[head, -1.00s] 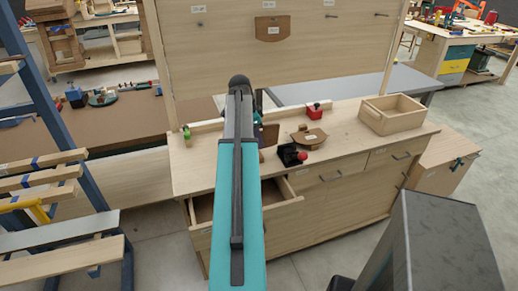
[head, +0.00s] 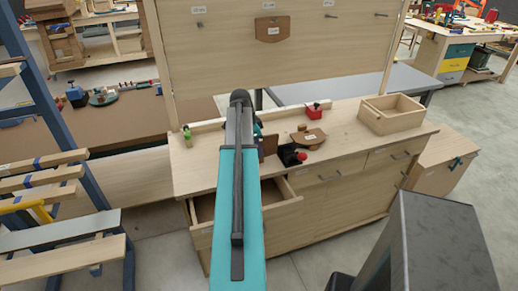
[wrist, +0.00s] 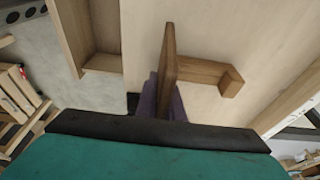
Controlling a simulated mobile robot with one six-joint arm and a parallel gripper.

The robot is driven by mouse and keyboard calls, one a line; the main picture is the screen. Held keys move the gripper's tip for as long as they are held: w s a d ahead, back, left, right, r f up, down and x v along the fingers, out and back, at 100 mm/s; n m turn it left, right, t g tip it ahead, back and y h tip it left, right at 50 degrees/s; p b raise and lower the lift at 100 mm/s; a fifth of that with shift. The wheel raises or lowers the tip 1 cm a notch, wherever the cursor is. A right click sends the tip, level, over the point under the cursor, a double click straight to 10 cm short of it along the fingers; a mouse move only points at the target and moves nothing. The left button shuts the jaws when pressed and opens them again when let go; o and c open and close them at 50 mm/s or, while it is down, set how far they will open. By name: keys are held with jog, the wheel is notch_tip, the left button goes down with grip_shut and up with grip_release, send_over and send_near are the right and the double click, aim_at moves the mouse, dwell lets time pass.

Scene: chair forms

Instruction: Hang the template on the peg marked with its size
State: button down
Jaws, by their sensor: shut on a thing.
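My gripper (wrist: 160,98) is shut on a brown wooden template (wrist: 168,62), seen nearly edge-on between the purple fingers in the wrist view. A wooden piece with a block end sticks out to its right; I cannot tell whether it is joined to it. In the head view my arm hides most of the gripper, and a brown edge (head: 270,141) shows just right of the arm, above the bench top. The upright board (head: 230,50) carries labelled pegs: a left peg (head: 199,25) and two right pegs (head: 331,16) (head: 381,15) are bare. Label text is unreadable.
A shield-shaped brown template (head: 270,31) hangs on the board. Another brown template (head: 308,138) lies on the bench (head: 350,135) near a black clamp-like item with a red knob (head: 292,155), a red block (head: 314,110) and a wooden box (head: 392,113). A drawer (head: 270,208) stands open below.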

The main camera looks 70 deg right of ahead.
jog(key=shift+f, duration=0.1)
jog(key=c, duration=1.9)
grip_release()
jog(key=shift+f, duration=0.15)
jog(key=shift+b+v, duration=1.2)
jog(key=shift+v, duration=1.25)
jog(key=shift+b+v, duration=0.8)
jog(key=shift+v, duration=3.75)
jog(key=shift+a, duration=0.1)
